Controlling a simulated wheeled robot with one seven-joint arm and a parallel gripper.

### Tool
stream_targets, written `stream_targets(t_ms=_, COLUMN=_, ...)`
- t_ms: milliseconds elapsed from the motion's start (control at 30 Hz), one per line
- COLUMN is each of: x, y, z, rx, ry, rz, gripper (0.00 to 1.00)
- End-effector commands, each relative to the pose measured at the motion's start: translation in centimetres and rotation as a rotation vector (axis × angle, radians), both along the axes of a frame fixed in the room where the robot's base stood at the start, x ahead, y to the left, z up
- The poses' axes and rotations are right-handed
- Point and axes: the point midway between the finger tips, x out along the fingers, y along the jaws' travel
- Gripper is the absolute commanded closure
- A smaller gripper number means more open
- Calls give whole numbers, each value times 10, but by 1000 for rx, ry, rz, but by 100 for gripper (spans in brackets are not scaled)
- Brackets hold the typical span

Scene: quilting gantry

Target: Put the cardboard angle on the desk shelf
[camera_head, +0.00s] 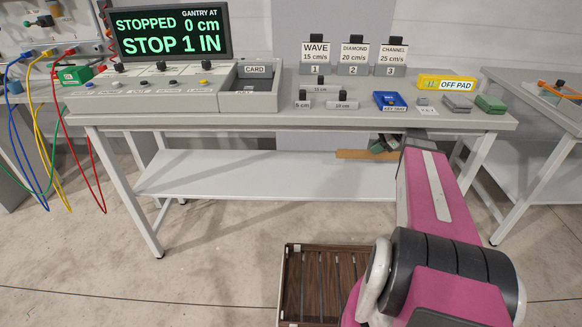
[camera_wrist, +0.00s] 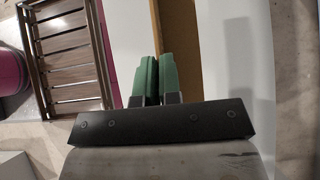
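The cardboard angle (camera_head: 366,154) is a long brown strip at the back right of the desk's white lower shelf (camera_head: 230,175). In the wrist view the cardboard angle (camera_wrist: 180,30) runs lengthwise away from me, its left edge entering between the green fingers. My gripper (camera_head: 381,146) is low under the desk top, partly hidden by my arm. In the wrist view my gripper (camera_wrist: 157,58) has its fingers close together, shut on that edge. White surface shows on both sides of the strip. Whether the angle rests on the shelf or hangs just above it, I cannot tell.
The desk top (camera_head: 440,121) above holds a control panel, labelled blocks, a blue tray (camera_head: 390,101) and an off pad (camera_head: 446,83). A brown slatted crate (camera_head: 283,290) stands on the floor in front. The shelf's left and middle are clear. Cables hang at the far left.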

Motion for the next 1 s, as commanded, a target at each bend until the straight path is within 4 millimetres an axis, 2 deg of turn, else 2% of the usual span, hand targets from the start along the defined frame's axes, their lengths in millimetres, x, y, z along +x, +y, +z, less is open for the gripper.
stream_targets(t_ms=100, x=8, y=-9, z=-2, rx=7, ry=0, rz=33, gripper=100)
stream_targets(t_ms=367, x=6, y=-14, z=-4, rx=9, ry=0, rz=43, gripper=100)
stream_targets(t_ms=467, x=-3, y=-23, z=-12, rx=9, ry=0, rz=41, gripper=100)
stream_targets(t_ms=833, x=-48, y=-79, z=-55, rx=9, ry=1, rz=40, gripper=100)
stream_targets(t_ms=1000, x=-62, y=-96, z=-68, rx=9, ry=0, rz=41, gripper=100)
